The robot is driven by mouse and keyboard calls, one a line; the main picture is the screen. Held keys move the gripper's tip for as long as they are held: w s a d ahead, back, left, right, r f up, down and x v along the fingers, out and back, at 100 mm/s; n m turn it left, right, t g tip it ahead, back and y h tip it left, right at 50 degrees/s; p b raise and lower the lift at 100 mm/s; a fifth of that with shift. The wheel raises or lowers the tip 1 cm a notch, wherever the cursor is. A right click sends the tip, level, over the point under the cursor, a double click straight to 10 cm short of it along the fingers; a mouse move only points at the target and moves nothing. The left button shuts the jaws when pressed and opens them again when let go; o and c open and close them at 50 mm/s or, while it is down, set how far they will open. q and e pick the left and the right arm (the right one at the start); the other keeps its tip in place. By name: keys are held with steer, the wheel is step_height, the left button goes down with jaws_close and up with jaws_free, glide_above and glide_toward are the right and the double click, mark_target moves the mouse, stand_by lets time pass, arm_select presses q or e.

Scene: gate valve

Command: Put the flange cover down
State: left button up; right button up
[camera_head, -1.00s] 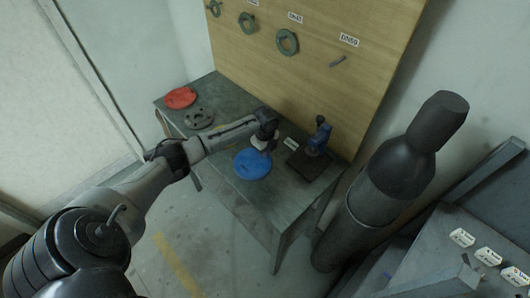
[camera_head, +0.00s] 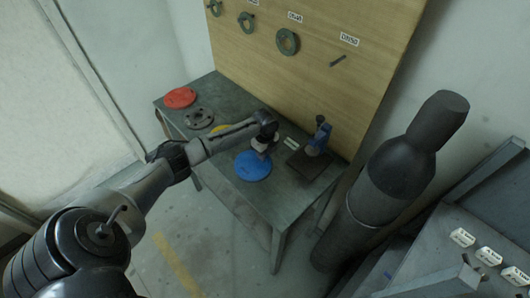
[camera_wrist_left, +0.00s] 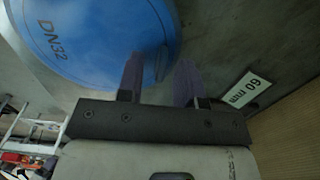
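The blue flange cover (camera_head: 253,166), a round disc, lies on the grey workbench near its front edge in the head view. In the left wrist view the cover (camera_wrist_left: 95,40) is at the upper left and reads "DN32". My left gripper (camera_head: 262,153) is at the cover's back edge in the head view. In the wrist view its two fingers (camera_wrist_left: 160,75) are apart, with a gap between them. The left finger overlaps the cover's edge in the picture; whether it touches is unclear. My right gripper is in neither view.
A red disc (camera_head: 180,97), a grey flange (camera_head: 199,118) and a partly hidden yellow piece (camera_head: 219,129) lie on the workbench (camera_head: 285,195) to the left. A blue device (camera_head: 319,138) stands at right. A dark gas cylinder (camera_head: 402,165) stands beyond the bench's right end.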

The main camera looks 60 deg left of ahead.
arm_select(q)
step_height(320, 180, up, 12)
steer(key=shift+r+p, duration=0.15)
steer(key=shift+p, duration=0.3)
stand_by(0.8)
